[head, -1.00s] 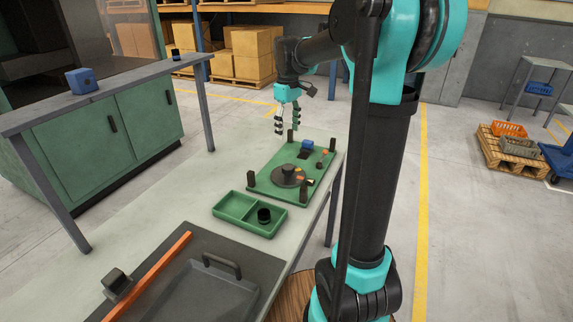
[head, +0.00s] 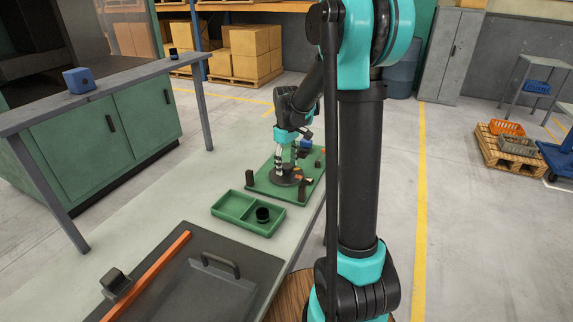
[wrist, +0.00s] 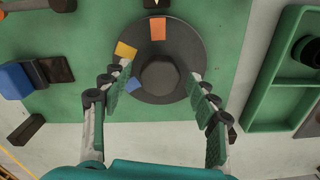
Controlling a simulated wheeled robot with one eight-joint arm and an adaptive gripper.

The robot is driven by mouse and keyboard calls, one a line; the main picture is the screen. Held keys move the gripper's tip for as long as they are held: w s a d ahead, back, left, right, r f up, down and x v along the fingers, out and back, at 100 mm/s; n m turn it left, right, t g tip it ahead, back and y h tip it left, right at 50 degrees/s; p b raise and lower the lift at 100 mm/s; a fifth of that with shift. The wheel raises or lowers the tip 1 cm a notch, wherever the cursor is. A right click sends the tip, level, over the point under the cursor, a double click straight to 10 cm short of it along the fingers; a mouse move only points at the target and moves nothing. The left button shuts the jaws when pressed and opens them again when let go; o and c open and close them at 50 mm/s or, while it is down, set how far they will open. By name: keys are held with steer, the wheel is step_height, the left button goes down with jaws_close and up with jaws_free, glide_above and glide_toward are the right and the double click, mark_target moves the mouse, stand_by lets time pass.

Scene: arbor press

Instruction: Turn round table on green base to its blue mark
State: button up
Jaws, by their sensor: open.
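The round table (wrist: 178,35) is a dark grey disc with a dark hexagonal knob (wrist: 160,78) at its middle. It sits on the green base (head: 262,188). In the wrist view an orange patch (wrist: 158,28) lies on the disc near its top edge. A yellow patch (wrist: 125,50) and a blue patch (wrist: 135,87) show at its left and lower-left rim, near the left finger. My gripper (wrist: 158,82) is open, with one finger on each side of the knob. I cannot tell whether either finger touches it. In the head view my gripper hides part of the disc.
A green two-compartment tray (head: 230,216) with a black round part (head: 262,214) stands close to the base. Dark posts (head: 249,177) rise at the base's corners. A blue block (wrist: 14,82) sits left of the disc. A grey plate with a handle (head: 222,264) lies nearer.

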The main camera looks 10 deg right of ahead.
steer(key=shift+c, duration=0.6)
steer(key=c, duration=1.1)
